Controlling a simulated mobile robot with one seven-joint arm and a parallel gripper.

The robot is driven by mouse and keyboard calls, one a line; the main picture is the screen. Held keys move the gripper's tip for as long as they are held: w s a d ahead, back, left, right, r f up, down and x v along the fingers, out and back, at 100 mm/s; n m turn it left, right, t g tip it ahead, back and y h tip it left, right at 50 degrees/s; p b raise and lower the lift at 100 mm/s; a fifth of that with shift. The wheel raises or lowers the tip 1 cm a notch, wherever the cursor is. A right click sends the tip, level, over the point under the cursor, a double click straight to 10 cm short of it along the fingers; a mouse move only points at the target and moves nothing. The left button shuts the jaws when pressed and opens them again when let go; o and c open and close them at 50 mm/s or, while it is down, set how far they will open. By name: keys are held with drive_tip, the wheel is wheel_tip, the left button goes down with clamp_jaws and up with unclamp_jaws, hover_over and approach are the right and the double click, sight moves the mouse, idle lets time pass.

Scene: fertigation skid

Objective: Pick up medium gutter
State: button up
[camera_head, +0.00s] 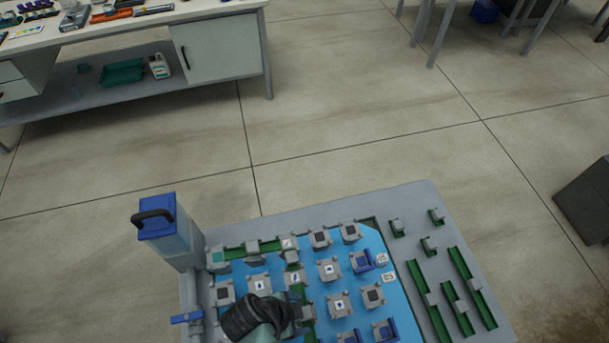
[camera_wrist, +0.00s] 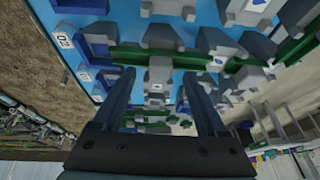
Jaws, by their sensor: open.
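Green gutters with grey middle clips lie on the grey right side of the skid in the head view. A mid-length one (camera_head: 458,308) lies between two longer ones, at left (camera_head: 430,300) and right (camera_head: 472,287). In the head view my dark wrist hides part of the board.
The blue board (camera_head: 375,243) carries several grey blocks (camera_head: 330,268). A tall tank with a blue lid (camera_head: 157,217) stands at the skid's left corner. A workbench (camera_head: 205,15) stands at back left, a dark box (camera_head: 585,200) at right. The floor between is clear.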

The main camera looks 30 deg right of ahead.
sight(305, 313)
drive_tip(key=shift+x, duration=1.1)
clamp_jaws()
